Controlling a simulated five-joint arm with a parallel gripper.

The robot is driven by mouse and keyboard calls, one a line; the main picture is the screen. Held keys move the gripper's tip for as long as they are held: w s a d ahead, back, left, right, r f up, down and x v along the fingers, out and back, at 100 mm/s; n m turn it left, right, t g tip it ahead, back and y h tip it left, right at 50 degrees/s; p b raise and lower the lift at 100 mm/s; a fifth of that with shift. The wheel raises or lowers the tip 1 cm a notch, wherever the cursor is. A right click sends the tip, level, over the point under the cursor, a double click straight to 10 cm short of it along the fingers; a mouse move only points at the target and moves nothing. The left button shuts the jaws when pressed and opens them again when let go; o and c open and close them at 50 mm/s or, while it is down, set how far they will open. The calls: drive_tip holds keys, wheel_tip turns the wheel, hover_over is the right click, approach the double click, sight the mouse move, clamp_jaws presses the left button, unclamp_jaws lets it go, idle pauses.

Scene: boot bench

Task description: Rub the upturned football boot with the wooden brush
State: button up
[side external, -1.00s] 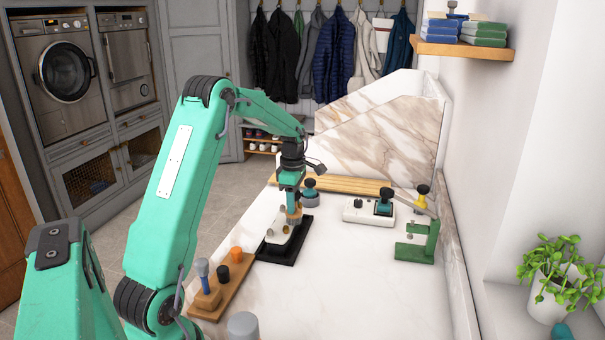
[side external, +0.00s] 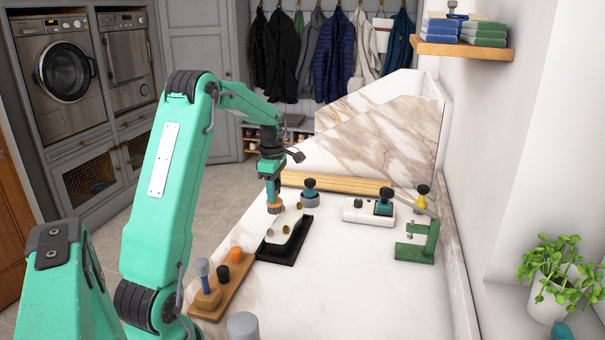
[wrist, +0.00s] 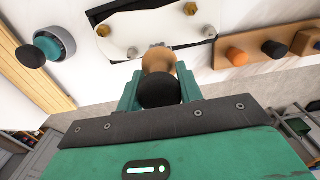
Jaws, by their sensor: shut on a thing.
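I cannot tell whether the bristles touch the boot. In the wrist view my gripper (wrist: 160,88) has its fingers on either side of the brush's black knob (wrist: 160,91), partly hiding the brush.
A grey round tool (side external: 310,199), a white block (side external: 357,214) and a green stand (side external: 416,250) stand behind and right. A wooden strip (side external: 345,185) borders the back. The front-right worktop is clear.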

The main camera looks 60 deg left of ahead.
drive_tip(key=shift+r, duration=2.65)
